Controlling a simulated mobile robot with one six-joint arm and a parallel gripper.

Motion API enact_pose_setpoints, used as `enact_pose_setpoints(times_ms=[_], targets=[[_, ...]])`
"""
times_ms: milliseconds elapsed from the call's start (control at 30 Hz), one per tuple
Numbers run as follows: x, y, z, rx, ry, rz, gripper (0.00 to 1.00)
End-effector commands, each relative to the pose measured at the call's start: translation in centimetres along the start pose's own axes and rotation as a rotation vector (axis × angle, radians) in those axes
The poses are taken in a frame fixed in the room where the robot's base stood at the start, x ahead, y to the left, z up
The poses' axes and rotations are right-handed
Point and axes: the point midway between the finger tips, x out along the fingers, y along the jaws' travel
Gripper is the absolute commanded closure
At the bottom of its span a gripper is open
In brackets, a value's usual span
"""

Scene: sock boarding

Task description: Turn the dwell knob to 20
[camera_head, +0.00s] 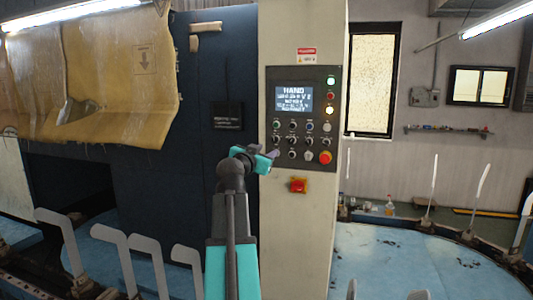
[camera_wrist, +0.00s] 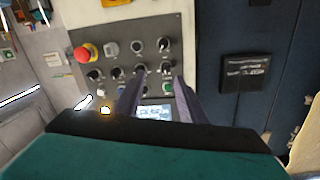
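The control panel (camera_head: 331,146) is a dark plate on a cream column, with a lit screen (camera_head: 294,99) reading "HAND" above rows of small black knobs and buttons. The labels are too small to read, so I cannot tell which is the dwell knob or where it points. My gripper (camera_head: 271,158) is at the panel's lower left edge in the head view. In the wrist view, where the panel appears upside down, my gripper (camera_wrist: 160,76) is open, with its two dark fingers apart. A knob (camera_wrist: 168,68) shows between the fingertips; nothing is visibly held.
A red emergency button (camera_head: 325,157) is at the panel's lower right; it also shows in the wrist view (camera_wrist: 84,54). A red-and-yellow switch (camera_head: 299,186) is below the panel. A dark blue cabinet (camera_head: 225,70) stands left of the column, with pale upright boards (camera_head: 113,247) in front.

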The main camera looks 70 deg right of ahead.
Motion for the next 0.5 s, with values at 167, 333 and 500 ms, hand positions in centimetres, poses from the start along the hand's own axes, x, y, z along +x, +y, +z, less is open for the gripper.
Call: enact_pose_setpoints(times_ms=[167,333,500], targets=[[-0.9,0.0,0.1,0.000,0.000,-0.001,0.63],[-1.7,0.1,0.1,0.000,0.001,-0.002,0.63],[-2.5,0.1,0.1,-0.001,0.001,-0.001,0.63]])
